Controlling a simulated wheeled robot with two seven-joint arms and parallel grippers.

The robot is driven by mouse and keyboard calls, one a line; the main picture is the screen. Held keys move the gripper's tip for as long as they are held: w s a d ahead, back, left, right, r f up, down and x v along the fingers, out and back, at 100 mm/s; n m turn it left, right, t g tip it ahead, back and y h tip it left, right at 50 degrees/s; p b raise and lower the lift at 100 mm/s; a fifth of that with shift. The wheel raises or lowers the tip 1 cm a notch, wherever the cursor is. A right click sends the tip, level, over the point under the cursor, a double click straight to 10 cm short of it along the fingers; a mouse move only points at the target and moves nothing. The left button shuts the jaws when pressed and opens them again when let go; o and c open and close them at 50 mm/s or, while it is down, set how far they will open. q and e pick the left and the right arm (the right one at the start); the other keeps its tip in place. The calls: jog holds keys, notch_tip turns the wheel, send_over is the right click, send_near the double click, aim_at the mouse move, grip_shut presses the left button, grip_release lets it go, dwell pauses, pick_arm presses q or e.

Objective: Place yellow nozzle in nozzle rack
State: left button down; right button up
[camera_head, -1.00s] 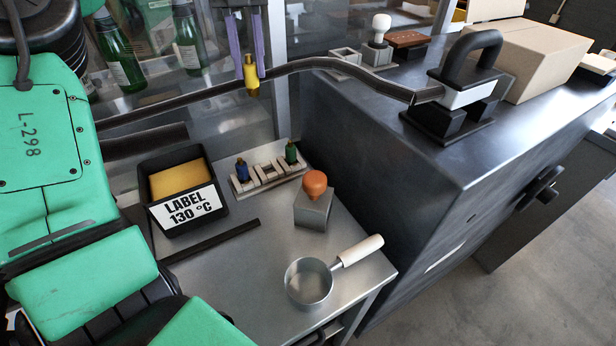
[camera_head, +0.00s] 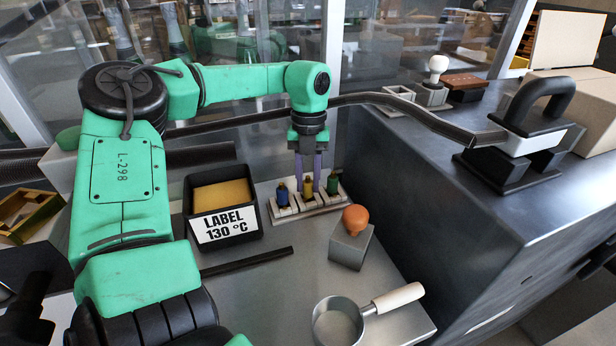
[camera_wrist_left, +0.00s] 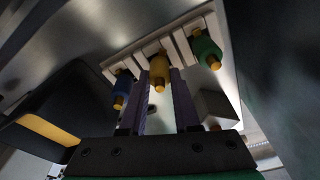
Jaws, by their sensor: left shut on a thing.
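The nozzle rack (camera_head: 291,212) is a light strip with slots, standing on the metal table. A blue nozzle (camera_head: 283,195) stands at its left end and a green nozzle (camera_head: 332,184) at its right end. My left gripper (camera_head: 308,174) points down over the rack's middle, its purple fingers shut on the yellow nozzle (camera_head: 307,185). In the left wrist view the yellow nozzle (camera_wrist_left: 158,68) is between the fingers, in line with the middle slot of the rack (camera_wrist_left: 112,67). I cannot tell whether it is fully seated. My right gripper is not in view.
A black bin (camera_head: 187,211) labelled 130 °C stands left of the rack. A grey block with an orange knob (camera_head: 355,218) stands to its right, close by. A small pan (camera_head: 338,322) is at the front. A dark hose (camera_head: 400,103) runs behind the rack to the machine.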

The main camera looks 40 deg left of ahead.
pick_arm(q)
jog(key=shift+f, duration=0.1)
jog(key=c, duration=0.6)
grip_release()
jog(key=shift+c, duration=0.2)
notch_tip(320, 180, up, 12)
jog(key=w+a, duration=0.1)
jog(key=shift+w, duration=0.15)
